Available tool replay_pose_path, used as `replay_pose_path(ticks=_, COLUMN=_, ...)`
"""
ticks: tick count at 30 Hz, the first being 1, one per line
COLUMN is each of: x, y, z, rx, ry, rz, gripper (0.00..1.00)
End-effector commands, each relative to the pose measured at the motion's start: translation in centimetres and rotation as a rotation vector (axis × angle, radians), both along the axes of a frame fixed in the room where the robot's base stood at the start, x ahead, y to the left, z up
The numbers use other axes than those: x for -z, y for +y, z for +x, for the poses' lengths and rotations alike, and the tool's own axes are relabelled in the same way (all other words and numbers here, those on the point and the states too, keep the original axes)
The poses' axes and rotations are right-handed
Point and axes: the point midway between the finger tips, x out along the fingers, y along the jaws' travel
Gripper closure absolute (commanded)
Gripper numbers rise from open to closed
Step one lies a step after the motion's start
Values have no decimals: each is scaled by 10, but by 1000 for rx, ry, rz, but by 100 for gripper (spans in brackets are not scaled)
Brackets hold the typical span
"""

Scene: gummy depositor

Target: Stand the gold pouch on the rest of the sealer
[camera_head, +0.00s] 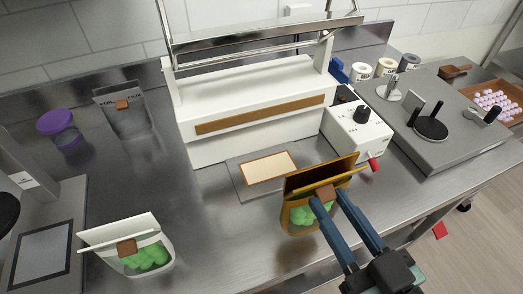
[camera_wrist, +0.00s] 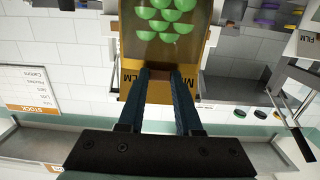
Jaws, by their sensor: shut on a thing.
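The gold pouch (camera_head: 288,222) has a clear window with green gummies inside and a brown tab on its front. My gripper (camera_head: 325,197) is shut on this tab. The pouch hangs near the bench's front edge, right of and nearer than the rest (camera_head: 242,185), a grey plate with a cream, brown-edged pad. The white sealer (camera_head: 215,150) stands behind the rest, with a brown strip and a raised metal bar. In the wrist view, the gold pouch (camera_wrist: 130,75) extends beyond my gripper (camera_wrist: 164,76). Whether the pouch's bottom touches the bench is unclear.
A white pouch (camera_head: 110,240) of green gummies stands front left. The rest's pad is clear.

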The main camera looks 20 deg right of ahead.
Motion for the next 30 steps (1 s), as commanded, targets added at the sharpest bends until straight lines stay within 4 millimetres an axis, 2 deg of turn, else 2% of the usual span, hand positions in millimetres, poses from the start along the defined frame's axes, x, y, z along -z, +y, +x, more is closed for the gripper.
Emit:
replay_pose_path(ticks=1, x=-7, y=-1, z=0, rx=4, ry=10, rz=0, gripper=100)
replay_pose_path(ticks=5, x=-6, y=0, z=5, rx=0, ry=27, rz=-1, gripper=100)
replay_pose_path(ticks=8, x=-6, y=1, z=23, rx=-4, ry=30, rz=-2, gripper=100)
replay_pose_path(ticks=21, x=-7, y=6, z=140, rx=-5, ry=29, rz=-3, gripper=100)
replay_pose_path(ticks=29, x=-5, y=8, z=195, rx=-3, ry=30, rz=-3, gripper=100)
replay_pose_path(ticks=30, x=6, y=7, z=195, rx=-2, ry=36, rz=0, gripper=100)
